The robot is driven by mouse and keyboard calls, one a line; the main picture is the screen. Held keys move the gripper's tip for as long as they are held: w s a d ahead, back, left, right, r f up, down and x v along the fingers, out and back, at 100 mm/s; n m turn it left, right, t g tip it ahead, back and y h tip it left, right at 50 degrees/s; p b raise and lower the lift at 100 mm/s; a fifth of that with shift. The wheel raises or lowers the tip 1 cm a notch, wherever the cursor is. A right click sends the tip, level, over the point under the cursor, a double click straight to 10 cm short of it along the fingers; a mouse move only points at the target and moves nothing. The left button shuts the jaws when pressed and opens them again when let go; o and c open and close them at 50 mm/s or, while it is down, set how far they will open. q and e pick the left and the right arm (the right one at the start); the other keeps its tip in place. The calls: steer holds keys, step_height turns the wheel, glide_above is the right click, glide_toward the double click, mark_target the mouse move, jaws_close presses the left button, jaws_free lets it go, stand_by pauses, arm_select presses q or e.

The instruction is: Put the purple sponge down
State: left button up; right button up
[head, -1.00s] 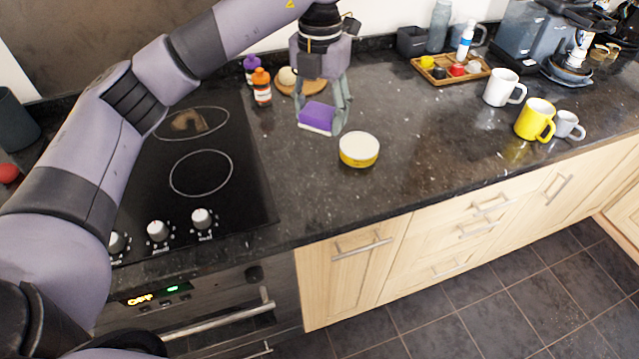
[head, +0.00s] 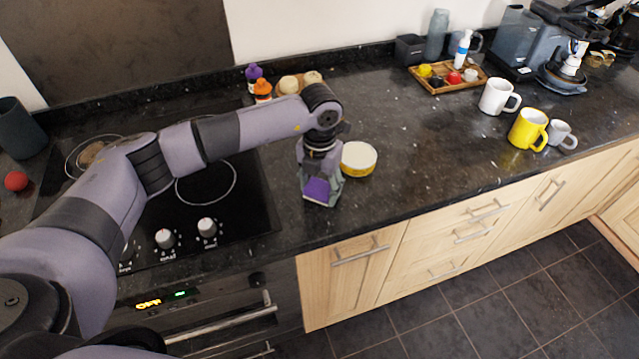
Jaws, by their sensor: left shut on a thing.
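The purple sponge (head: 318,190) has a pale lower edge and is in the fingers of my left gripper (head: 321,188). The gripper points down over the dark counter, between the cooktop and the yellow tin, close to the counter's front edge. I cannot tell whether the sponge touches the counter. My left arm reaches across the cooktop from the left. My right gripper is not in view.
A yellow tin with a white lid (head: 359,158) stands just right of the gripper. The black cooktop (head: 250,205) lies to the left. Bottles (head: 262,90) and round buns (head: 289,85) are behind. A white mug (head: 498,97) and yellow mug (head: 528,130) stand right. The counter between is clear.

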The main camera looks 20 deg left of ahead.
mark_target(320, 187)
arm_select(q)
steer(key=shift+f, duration=0.1)
steer(key=shift+f, duration=0.15)
steer(key=o, duration=1.1)
steer(key=shift+r, duration=0.3)
steer(key=shift+r+b, duration=1.85)
steer(key=shift+r, duration=4.05)
steer(key=shift+f, duration=0.1)
